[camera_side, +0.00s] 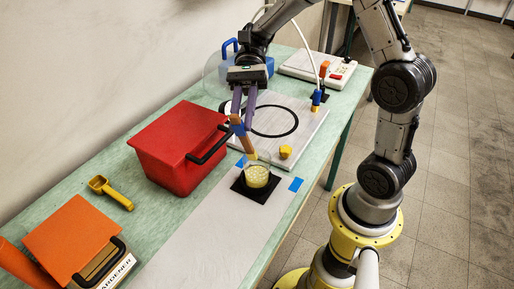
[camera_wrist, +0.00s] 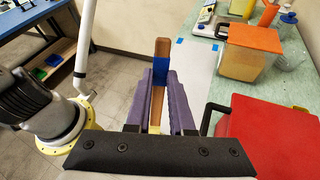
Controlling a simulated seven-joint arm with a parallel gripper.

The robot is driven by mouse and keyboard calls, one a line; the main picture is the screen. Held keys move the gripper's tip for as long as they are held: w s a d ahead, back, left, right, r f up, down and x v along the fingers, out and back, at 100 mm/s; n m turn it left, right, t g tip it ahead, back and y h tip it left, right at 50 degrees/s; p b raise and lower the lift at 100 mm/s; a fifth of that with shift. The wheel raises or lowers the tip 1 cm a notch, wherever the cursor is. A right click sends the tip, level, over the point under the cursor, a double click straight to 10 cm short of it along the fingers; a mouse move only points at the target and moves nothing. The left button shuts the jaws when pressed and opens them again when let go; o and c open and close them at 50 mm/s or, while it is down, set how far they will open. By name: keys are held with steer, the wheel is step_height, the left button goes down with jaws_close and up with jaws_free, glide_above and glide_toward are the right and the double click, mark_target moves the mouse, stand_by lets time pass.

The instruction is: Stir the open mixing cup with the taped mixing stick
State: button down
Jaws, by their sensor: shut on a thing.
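The mixing stick (camera_side: 245,142) is brown with blue tape around it. My gripper (camera_side: 239,120) is shut on it near the tape, with purple fingers. The stick slants down to the right, and its lower end meets the mouth of the clear mixing cup (camera_side: 257,178); how deep it reaches I cannot tell. The cup holds a pale yellow mix and stands upright on a black square mat (camera_side: 242,187). In the wrist view the stick (camera_wrist: 162,48) shows between the fingers of my gripper (camera_wrist: 158,80), with its blue tape. The cup is mostly hidden there.
A red box (camera_side: 175,140) with a black handle stands left of the cup. A yellow scoop (camera_side: 110,192) and an orange-lidded bin (camera_side: 72,236) lie nearer. A small yellow object (camera_side: 285,152) sits on the white board (camera_side: 300,115) behind. The pale strip in front is clear.

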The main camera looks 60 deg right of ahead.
mark_target(238, 114)
steer(key=shift+r, duration=2.35)
